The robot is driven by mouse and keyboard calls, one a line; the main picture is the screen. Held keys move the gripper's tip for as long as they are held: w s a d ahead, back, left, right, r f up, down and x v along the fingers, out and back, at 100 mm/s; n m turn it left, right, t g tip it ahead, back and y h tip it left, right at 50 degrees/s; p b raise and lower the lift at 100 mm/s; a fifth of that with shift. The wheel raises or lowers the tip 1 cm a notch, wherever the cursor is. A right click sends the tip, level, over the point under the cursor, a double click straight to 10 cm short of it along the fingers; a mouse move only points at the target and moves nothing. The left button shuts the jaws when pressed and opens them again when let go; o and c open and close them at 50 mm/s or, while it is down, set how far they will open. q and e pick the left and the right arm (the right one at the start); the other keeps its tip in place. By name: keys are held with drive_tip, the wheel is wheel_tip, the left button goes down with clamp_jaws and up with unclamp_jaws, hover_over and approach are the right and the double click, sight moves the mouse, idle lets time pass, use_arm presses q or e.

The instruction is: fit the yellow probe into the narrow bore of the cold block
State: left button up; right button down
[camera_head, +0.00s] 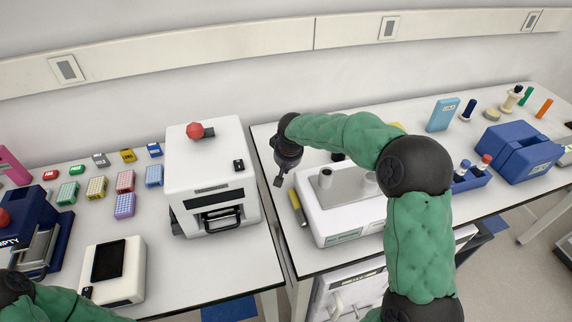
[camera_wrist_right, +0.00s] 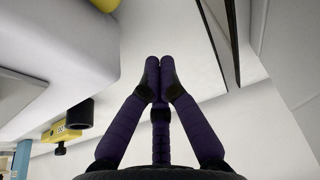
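The yellow probe (camera_head: 299,208), with a dark lower end, is on the right-hand table against the left side of a white unit. This unit, with a grey top plate (camera_head: 347,187) and grey round fittings, appears to be the cold block; the narrow bore cannot be made out. My right gripper (camera_head: 279,181) points down left of the unit, above and behind the probe. In the wrist view its purple fingers (camera_wrist_right: 160,66) meet at the tips with nothing visible between them. A yellow rounded end (camera_wrist_right: 105,3), probably the probe, shows at the top edge. My left gripper is out of view.
A white thermal cycler (camera_head: 207,150) stands left of a gap between the tables. A blue unit (camera_head: 518,152) and bottles stand at the right. Several coloured racks and a white device (camera_head: 114,270) are on the left table. My right forearm covers part of the white unit.

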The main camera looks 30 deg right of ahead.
drive_tip(key=x, duration=0.2)
drive_tip(key=shift+w+f+b, duration=0.1)
drive_tip(key=shift+f+b, duration=0.25)
drive_tip(key=shift+f, duration=0.05)
drive_tip(key=shift+s+f, duration=0.1)
drive_tip(key=shift+s, duration=0.1)
drive_tip(key=shift+s+a+b, duration=0.2)
drive_tip(key=shift+s+b, duration=0.1)
drive_tip(key=shift+s, duration=0.55)
drive_tip(key=shift+s+a+b, duration=0.25)
drive_tip(key=shift+s, duration=0.6)
